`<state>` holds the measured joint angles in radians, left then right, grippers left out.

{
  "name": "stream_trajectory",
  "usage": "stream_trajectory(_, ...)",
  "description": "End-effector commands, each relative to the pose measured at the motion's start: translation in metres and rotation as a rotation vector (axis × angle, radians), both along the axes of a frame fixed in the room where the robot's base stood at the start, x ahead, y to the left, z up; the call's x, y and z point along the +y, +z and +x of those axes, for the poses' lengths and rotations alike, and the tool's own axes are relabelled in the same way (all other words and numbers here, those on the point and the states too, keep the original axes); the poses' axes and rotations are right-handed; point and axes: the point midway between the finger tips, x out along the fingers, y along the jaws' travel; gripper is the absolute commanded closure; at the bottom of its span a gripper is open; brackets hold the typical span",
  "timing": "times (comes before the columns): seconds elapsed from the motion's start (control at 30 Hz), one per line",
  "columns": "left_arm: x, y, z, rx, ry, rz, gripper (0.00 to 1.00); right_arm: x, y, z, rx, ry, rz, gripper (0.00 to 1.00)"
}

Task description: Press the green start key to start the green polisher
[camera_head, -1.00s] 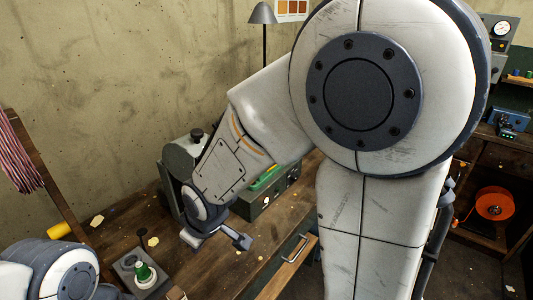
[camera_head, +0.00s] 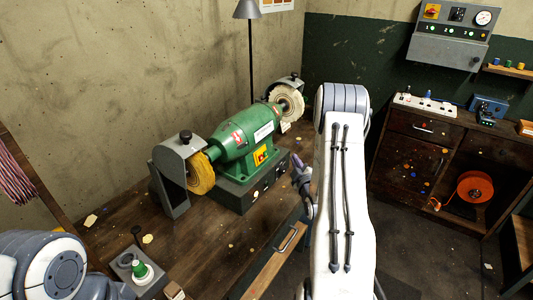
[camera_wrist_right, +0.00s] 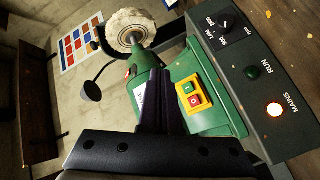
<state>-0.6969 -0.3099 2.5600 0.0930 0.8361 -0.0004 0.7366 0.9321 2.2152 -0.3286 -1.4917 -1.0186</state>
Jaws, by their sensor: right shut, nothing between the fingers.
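The green polisher (camera_head: 232,138) stands on the wooden bench, with a yellow buffing wheel (camera_head: 202,174) at its near end and a white one (camera_head: 290,101) at its far end. Its yellow switch plate (camera_head: 260,155) faces my right arm. In the right wrist view the plate carries a green key (camera_wrist_right: 187,88) and a red key (camera_wrist_right: 194,100). My right gripper (camera_head: 300,172) is shut and empty, in front of the polisher's base and apart from the plate. Its closed fingers (camera_wrist_right: 162,85) show beside the plate in the wrist view. My left gripper is out of view.
The base panel has a knob (camera_wrist_right: 222,27), a dark RUN lamp (camera_wrist_right: 253,72) and a lit MAINS lamp (camera_wrist_right: 274,109). Grey guards (camera_head: 172,178) cover the wheels. A drawer handle (camera_head: 286,239) projects from the bench front.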

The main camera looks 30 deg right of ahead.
Motion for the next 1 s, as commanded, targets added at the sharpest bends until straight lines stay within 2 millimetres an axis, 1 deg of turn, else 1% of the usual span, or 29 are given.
stream_trajectory(0.23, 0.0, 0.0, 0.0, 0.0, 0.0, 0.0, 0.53, 0.001, 0.0, 0.001, -0.001, 0.001, 0.001, 1.0)
stream_trajectory(0.37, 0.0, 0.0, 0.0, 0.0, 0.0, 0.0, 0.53, 0.002, -0.001, 0.004, -0.001, 0.003, 0.001, 1.0)
stream_trajectory(0.47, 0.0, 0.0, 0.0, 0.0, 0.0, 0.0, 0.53, 0.006, -0.003, 0.012, -0.001, 0.004, 0.001, 1.0)
stream_trajectory(0.83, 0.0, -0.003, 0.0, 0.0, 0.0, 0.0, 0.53, 0.026, -0.014, 0.058, -0.001, 0.006, 0.002, 1.0)
stream_trajectory(0.9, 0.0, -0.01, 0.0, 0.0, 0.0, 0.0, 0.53, 0.028, -0.018, 0.065, -0.001, 0.004, 0.001, 1.0)
stream_trajectory(1.0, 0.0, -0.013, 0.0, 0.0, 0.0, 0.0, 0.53, 0.031, -0.019, 0.073, -0.002, 0.003, 0.002, 1.0)
